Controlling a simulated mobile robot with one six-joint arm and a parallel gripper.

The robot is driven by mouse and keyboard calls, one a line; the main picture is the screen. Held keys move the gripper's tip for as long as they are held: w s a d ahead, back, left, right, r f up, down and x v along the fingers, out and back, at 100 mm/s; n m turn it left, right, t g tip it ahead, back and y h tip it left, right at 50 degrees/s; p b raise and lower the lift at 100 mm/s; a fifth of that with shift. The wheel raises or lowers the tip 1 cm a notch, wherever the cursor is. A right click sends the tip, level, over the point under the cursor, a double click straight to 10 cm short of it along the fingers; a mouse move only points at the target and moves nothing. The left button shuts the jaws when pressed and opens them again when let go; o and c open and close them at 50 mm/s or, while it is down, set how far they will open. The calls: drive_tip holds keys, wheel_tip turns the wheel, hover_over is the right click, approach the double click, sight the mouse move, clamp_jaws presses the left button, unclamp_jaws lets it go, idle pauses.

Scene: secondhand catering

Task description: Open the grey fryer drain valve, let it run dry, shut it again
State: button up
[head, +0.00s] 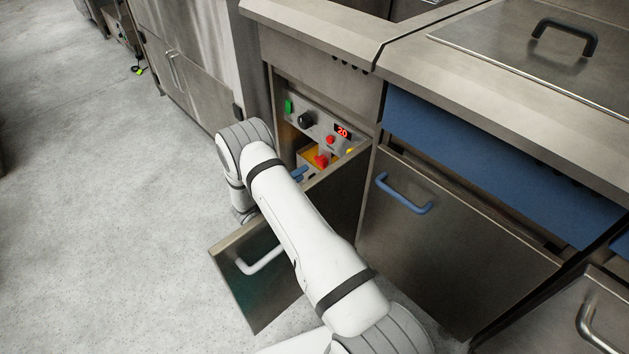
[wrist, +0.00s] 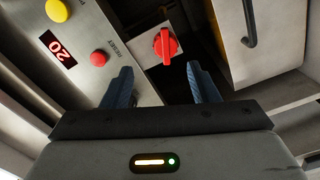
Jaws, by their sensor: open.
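The grey fryer cabinet stands with its door (head: 235,285) swung open; the door has a light grey handle (head: 262,262). Inside is a red drain valve knob (head: 321,161), below the control panel (head: 317,124). In the wrist view the red knob (wrist: 166,44) sits on a pale square plate, its raised grip pointing roughly up and down in the picture. My gripper (head: 299,174) is at the cabinet opening, its blue fingers partly hidden by my arm. In the wrist view my gripper (wrist: 163,85) is open and empty, with the knob ahead between the fingertips, apart from them.
The panel carries a red display (head: 342,132) reading 20, a black dial (head: 305,120), a green switch (head: 288,106) and a small red button (wrist: 99,58). A closed door with a blue handle (head: 404,195) is to the right. Free floor (head: 110,200) lies left.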

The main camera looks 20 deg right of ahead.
sight(319, 164)
drive_tip(key=x, duration=0.2)
drive_tip(key=b+x, duration=0.1)
drive_tip(key=x, duration=0.2)
drive_tip(key=f+b+x, duration=0.1)
drive_tip(key=x, duration=0.2)
drive_tip(key=shift+c, duration=0.5)
